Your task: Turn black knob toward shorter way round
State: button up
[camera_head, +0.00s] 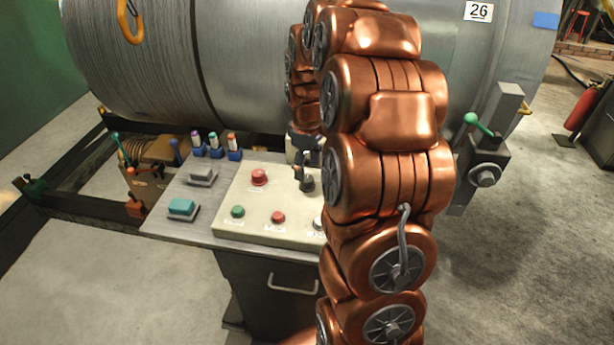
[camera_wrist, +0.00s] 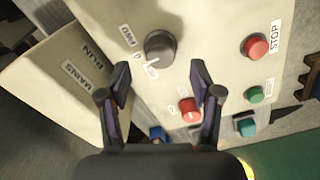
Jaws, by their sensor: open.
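The black knob (camera_wrist: 160,46) stands on the cream control panel (camera_wrist: 210,25) in the wrist view, with an "FWD" label and a "0" mark at its left. A white mark shows just below it. My gripper (camera_wrist: 160,72) is open and empty, its two fingertips apart and pointing at the panel. In the picture the knob lies a little beyond the fingertips, near the middle of the gap; no finger appears to touch it. In the head view my gripper (camera_head: 304,158) is small and dark over the back right of the panel (camera_head: 248,195), partly hidden by my copper arm.
A red button (camera_wrist: 190,108) sits near the right finger. A red STOP button (camera_wrist: 255,47) and a green button (camera_wrist: 257,95) are farther right. A large metal drum (camera_head: 240,60) stands behind the panel.

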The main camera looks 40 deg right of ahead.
aim_at(307, 179)
jog(key=shift+f+p, duration=0.55)
jog(key=shift+f, duration=1.85)
jog(key=c, duration=1.1)
jog(key=shift+c, duration=0.2)
